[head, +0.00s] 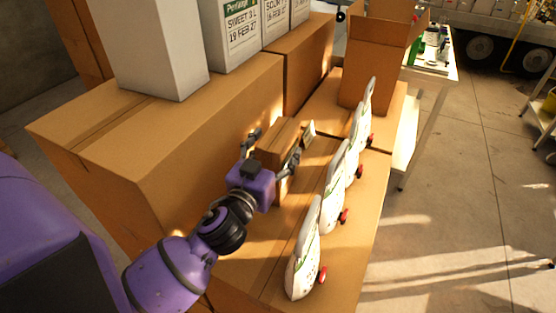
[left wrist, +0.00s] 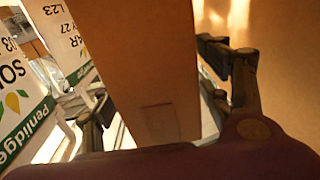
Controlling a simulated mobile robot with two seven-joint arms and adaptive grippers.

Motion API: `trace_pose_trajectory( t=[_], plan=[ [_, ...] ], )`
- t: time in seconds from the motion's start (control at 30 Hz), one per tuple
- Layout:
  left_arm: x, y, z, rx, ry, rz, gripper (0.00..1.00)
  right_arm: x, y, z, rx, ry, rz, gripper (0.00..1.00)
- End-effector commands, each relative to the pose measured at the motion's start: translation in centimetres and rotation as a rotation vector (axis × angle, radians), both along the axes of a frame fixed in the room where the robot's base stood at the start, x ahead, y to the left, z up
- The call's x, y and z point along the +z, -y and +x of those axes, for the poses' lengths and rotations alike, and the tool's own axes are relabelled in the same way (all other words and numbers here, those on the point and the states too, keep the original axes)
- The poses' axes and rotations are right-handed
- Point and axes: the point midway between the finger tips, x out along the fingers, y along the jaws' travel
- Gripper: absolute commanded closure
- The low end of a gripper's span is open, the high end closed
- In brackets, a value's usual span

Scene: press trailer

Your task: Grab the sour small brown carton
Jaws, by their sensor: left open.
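A small plain brown carton (head: 277,143) stands on the large brown boxes in the head view, between the row of white pouches and the taller box behind. No writing shows on its visible faces, so I cannot tell if it is the sour one. My left gripper (head: 274,150) is open, with one finger on each side of the carton. In the left wrist view the carton (left wrist: 150,70) fills the middle between the two fingers (left wrist: 160,95). A gap shows on the right finger's side; contact on the left is unclear. My right gripper is out of view.
Several white pouches (head: 333,187) with red caps stand close to the right. Labelled white cartons (head: 238,35) stand on the taller brown box (head: 200,125). An open brown box (head: 372,65) stands behind. A table (head: 440,72) and open floor lie to the right.

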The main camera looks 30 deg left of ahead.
Motion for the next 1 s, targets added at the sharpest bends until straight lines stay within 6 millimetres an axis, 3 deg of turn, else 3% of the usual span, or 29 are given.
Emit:
trace_pose_trajectory(
  t=[0.13,0.4,0.93,1.0],
  plan=[
    [0.2,-0.2,1.7,0.001,0.003,0.001,0.3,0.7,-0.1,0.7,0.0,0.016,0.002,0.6],
    [0.0,-0.2,2.0,0.001,0.0,0.0,0.3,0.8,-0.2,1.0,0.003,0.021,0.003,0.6],
    [0.0,-0.2,2.0,0.001,0.0,-0.001,0.99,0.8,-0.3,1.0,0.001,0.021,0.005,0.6],
    [0.0,-0.2,2.0,0.001,0.0,-0.001,1.0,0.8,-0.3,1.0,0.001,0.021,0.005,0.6]
  ],
)
